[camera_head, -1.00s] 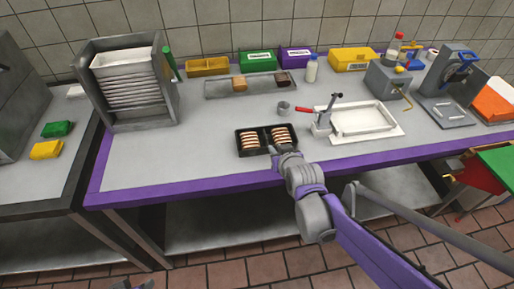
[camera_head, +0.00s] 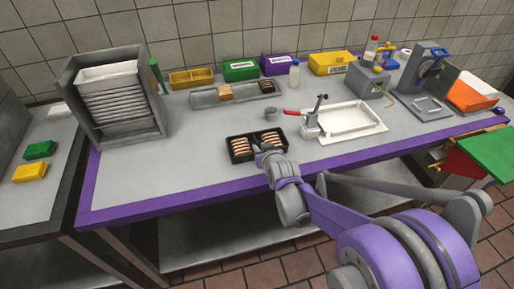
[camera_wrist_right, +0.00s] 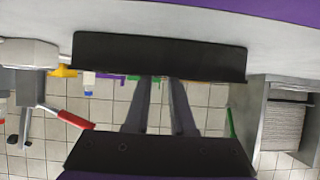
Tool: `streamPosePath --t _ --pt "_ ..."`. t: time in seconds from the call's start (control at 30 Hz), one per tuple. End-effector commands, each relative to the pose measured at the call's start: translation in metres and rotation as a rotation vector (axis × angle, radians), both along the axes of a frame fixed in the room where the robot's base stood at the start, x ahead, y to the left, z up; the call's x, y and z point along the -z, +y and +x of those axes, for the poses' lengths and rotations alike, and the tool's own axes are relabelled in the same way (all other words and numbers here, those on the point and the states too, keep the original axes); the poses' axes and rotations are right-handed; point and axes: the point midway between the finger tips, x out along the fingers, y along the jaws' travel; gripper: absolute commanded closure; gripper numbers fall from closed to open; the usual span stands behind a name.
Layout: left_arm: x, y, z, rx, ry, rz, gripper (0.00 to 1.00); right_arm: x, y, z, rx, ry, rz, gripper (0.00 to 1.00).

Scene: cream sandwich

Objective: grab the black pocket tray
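The black pocket tray (camera_head: 229,149) lies on the grey counter near its front edge. Each of its two pockets holds brown-and-white striped pieces. My right gripper (camera_head: 259,147) is at the middle of the tray's near side. In the right wrist view, which is upside down, the tray's plain outer wall (camera_wrist_right: 160,57) lies across the top. The two grey fingers of my right gripper (camera_wrist_right: 162,85) run up to it with a narrow gap between them. Their tips are hidden behind the wall, so whether they pinch the tray cannot be told. My left gripper is not in view.
A small grey cup (camera_head: 275,112) and a press with a red handle (camera_head: 312,124) stand close behind and right of the tray, beside a white tray (camera_head: 352,134). A rack of trays (camera_head: 112,95) stands at left. The counter left of the tray is clear.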

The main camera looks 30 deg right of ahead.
Motion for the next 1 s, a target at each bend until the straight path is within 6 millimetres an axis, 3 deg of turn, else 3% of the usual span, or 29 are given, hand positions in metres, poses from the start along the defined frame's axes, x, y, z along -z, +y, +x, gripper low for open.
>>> streamPosePath --t 0.3,0.6,0.73,1.0 --pt "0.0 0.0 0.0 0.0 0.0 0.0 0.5 0.018 -0.009 0.036 0.0 0.0 0.0 0.78" --pt "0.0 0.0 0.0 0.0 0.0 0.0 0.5 0.02 -0.01 0.039 0.0 0.0 0.0 0.78" --pt "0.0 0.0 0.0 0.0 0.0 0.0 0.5 0.02 -0.01 0.039 0.0 0.0 0.0 1.0" --pt "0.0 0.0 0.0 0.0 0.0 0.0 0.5 0.02 -0.01 0.039 0.0 0.0 0.0 1.0"
